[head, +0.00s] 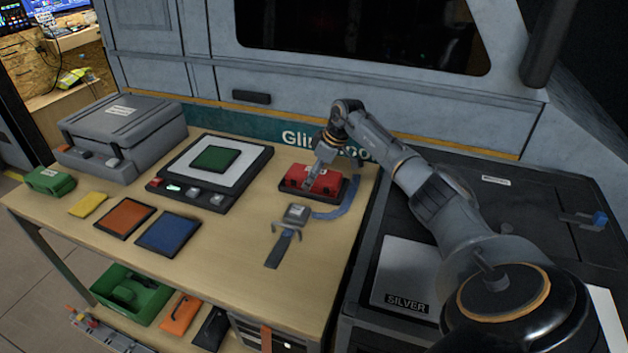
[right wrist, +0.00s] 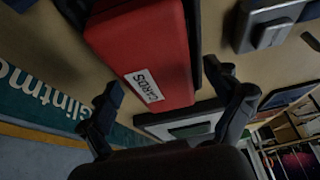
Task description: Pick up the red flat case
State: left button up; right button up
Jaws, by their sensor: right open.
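The red flat case (head: 318,183) lies on a dark base near the back right of the wooden table. In the right wrist view the red case (right wrist: 146,50) shows a white label reading "CARDS". My right gripper (head: 312,180) is above the case in the head view and hides part of it. In the right wrist view my right gripper (right wrist: 168,98) is open, its two dark fingers apart, with the near end of the case between and beyond them. Nothing is held. I cannot tell how much height separates the fingertips and case. My left gripper is not in view.
A grey device with a strap (head: 297,214) lies just in front of the case. A scale-like device with a green square (head: 262,165) stands to the left. The grey van wall (head: 210,60) is close behind.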

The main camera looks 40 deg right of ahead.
jog(key=c, duration=1.6)
jog(key=shift+o, duration=0.2)
jog(key=shift+r, duration=0.1)
